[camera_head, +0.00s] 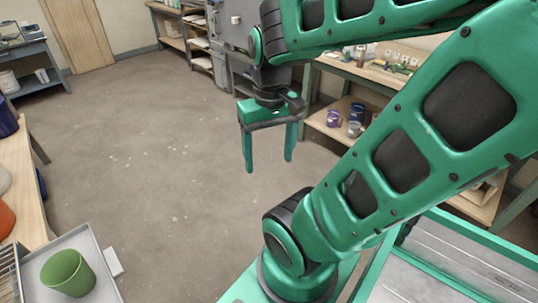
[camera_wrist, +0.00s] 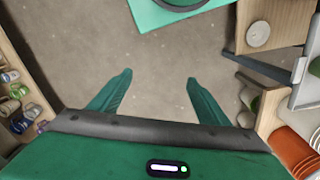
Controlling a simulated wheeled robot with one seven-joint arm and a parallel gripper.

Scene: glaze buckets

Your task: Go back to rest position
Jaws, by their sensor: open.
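My gripper (camera_head: 268,165) hangs in the upper middle of the head view, over bare floor, with its two green fingers pointing down. The fingers are well apart and nothing is between them. My green arm reaches across the right side of the head view and is bent above the floor. The gripper touches nothing.
A green bucket (camera_head: 68,273) stands on a grey tray (camera_head: 100,262) at the lower left. A wooden table (camera_head: 28,165) runs along the left edge. Shelves with purple pots (camera_head: 334,118) stand behind my arm at right. The middle floor (camera_head: 150,150) is clear.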

